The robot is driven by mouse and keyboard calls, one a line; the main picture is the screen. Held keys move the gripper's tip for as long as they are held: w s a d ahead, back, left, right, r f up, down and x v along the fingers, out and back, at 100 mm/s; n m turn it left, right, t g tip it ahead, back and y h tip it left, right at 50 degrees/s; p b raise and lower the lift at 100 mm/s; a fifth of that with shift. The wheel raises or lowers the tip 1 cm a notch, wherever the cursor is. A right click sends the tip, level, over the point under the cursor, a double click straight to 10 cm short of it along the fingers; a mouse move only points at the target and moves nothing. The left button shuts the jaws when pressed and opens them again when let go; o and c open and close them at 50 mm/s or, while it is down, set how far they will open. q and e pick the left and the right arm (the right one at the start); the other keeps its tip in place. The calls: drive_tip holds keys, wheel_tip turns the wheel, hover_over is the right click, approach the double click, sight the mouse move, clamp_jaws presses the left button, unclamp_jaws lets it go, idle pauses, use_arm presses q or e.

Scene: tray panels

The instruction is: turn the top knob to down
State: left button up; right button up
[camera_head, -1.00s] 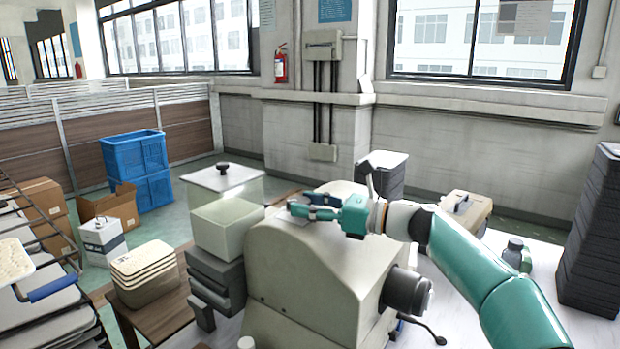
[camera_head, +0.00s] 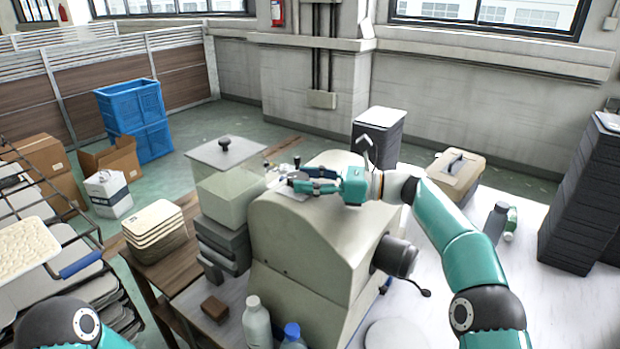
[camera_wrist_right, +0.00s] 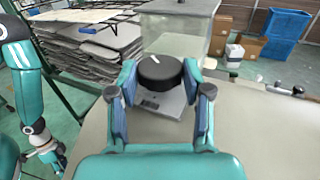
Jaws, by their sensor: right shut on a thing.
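The top knob (camera_wrist_right: 160,73) is a round black disc with a short white mark near its far edge, slightly left of centre in the right wrist view. It sits over a small grey plate (camera_wrist_right: 166,105) on top of the beige machine (camera_head: 300,245). My right gripper (camera_head: 302,187) is over the machine's top. In the right wrist view its two blue-padded fingers (camera_wrist_right: 160,85) are shut on the knob's sides. The fingers hide the knob in the head view. My left arm shows at the lower left of the head view; its gripper's fingers are not clear.
A stack of cream trays (camera_head: 155,232) is farther left. Bottles (camera_head: 257,325) stand in front. A beige case (camera_head: 456,175) and dark tray stacks (camera_head: 583,200) are at right.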

drive_tip(key=o, duration=1.1)
drive_tip(key=shift+a, duration=0.15)
drive_tip(key=shift+o, duration=0.2)
drive_tip(key=shift+d, duration=0.2)
drive_tip(key=d, duration=0.4)
drive_tip(key=s+d, duration=0.1)
drive_tip(key=d, duration=0.2)
drive_tip(key=s+d, duration=0.1)
drive_tip(key=d, duration=0.3)
drive_tip(key=shift+s+d, duration=0.15)
drive_tip(key=shift+d, duration=0.15)
